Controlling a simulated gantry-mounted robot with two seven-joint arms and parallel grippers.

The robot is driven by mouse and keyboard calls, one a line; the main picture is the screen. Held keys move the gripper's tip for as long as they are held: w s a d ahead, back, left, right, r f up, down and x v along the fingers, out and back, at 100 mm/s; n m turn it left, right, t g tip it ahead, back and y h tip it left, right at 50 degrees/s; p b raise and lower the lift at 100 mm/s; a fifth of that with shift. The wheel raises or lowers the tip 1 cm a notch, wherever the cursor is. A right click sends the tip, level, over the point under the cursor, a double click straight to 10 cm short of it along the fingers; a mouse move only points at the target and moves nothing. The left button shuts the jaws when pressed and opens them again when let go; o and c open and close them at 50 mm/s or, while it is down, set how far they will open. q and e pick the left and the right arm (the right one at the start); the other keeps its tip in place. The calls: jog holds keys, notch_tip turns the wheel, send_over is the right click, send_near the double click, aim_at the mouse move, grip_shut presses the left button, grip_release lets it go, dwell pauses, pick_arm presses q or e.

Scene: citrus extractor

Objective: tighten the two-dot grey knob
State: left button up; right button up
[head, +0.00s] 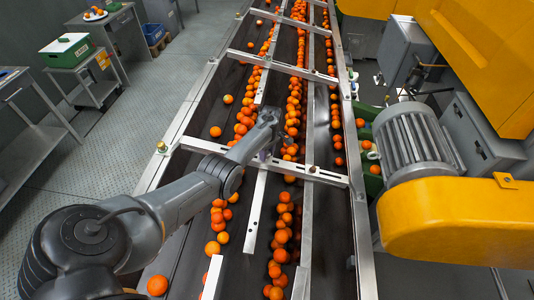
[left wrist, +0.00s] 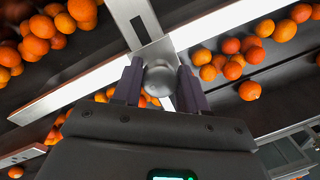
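A round, smooth grey knob (left wrist: 159,78) shows in the left wrist view, over the metal junction of a crossbar and a lane divider. No dots can be made out on it. My left gripper (left wrist: 160,72) has its two dark purple fingers on either side of the knob, and they appear to touch both sides. In the head view my left gripper (head: 268,154) is over the crossbar (head: 322,175) at mid conveyor; the arm and hand hide the knob there. My right gripper is not in view.
Many oranges (head: 297,92) lie in lanes on the dark conveyor belt (head: 200,165) around the hand. Metal dividers (head: 256,208) and side rails edge the lanes. A yellow machine with a grey motor (head: 412,140) stands close on the right. Side tables stand at left.

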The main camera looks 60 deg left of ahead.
pick_arm(q)
jog(key=c, duration=0.6)
jog(key=shift+m, duration=0.4)
jog(key=m+b, duration=0.1)
jog(key=m, duration=0.2)
jog(key=shift+f+m+g, duration=0.1)
jog(key=shift+m+g, duration=0.2)
jog(key=shift+g, duration=0.1)
jog(key=m+b, duration=0.1)
jog(key=m, duration=0.3)
jog(key=shift+m+g+b, duration=0.3)
jog(key=shift+g+b, duration=0.05)
jog(key=shift+g, duration=0.05)
jog(key=m+b, duration=0.1)
jog(key=m, duration=0.3)
jog(key=shift+m+g+y, duration=0.3)
jog(key=shift+y, duration=0.1)
jog(key=m, duration=0.4)
jog(key=shift+r+m+y, duration=0.2)
jog(key=shift+m+y, duration=0.2)
